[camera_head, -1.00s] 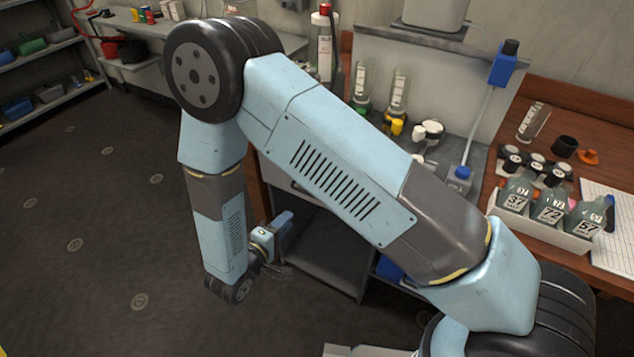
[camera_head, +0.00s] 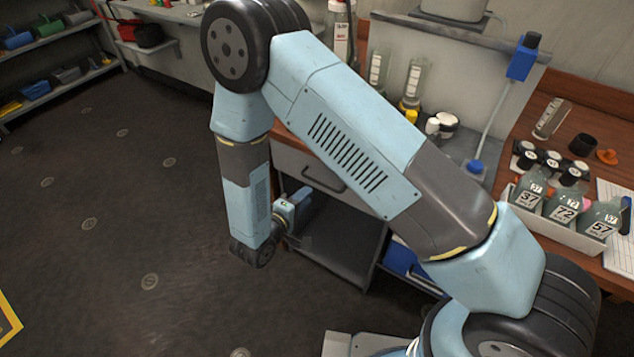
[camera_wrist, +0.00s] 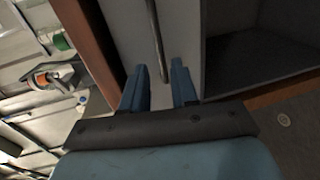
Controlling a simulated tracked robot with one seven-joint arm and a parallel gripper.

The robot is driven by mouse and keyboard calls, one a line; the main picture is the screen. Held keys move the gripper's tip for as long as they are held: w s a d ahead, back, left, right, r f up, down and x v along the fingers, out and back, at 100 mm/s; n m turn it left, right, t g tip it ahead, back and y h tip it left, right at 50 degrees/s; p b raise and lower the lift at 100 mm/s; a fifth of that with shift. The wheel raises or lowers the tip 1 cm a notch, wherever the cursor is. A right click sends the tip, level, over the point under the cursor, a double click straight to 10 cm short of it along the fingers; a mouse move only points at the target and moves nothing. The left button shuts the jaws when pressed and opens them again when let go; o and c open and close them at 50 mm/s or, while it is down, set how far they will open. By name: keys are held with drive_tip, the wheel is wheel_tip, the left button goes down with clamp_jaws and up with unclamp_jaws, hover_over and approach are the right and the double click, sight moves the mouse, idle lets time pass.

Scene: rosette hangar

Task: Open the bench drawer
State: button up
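The bench drawer (camera_head: 294,160) has a pale grey front with a dark bar handle (camera_head: 322,180), under the bench top. It looks shut; my arm hides part of it. My gripper (camera_head: 297,204) is low in front of the bench, just below and left of the handle in the head view. In the wrist view, the drawer front (camera_wrist: 183,25) fills the top middle and the handle (camera_wrist: 155,40) runs down it. The two blue fingers of my gripper (camera_wrist: 159,78) are apart, with the handle's lower end showing between them. I cannot tell whether they touch it.
An open shelf space (camera_head: 335,236) lies below the drawer. A blue bin (camera_head: 400,260) is at its right. The floor (camera_head: 130,230) at left is clear.

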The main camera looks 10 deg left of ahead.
sight(321, 183)
drive_tip(key=x, duration=0.9)
drive_tip(key=shift+w, duration=0.1)
drive_tip(key=shift+c, duration=0.2)
clamp_jaws()
drive_tip(key=shift+f, duration=0.1)
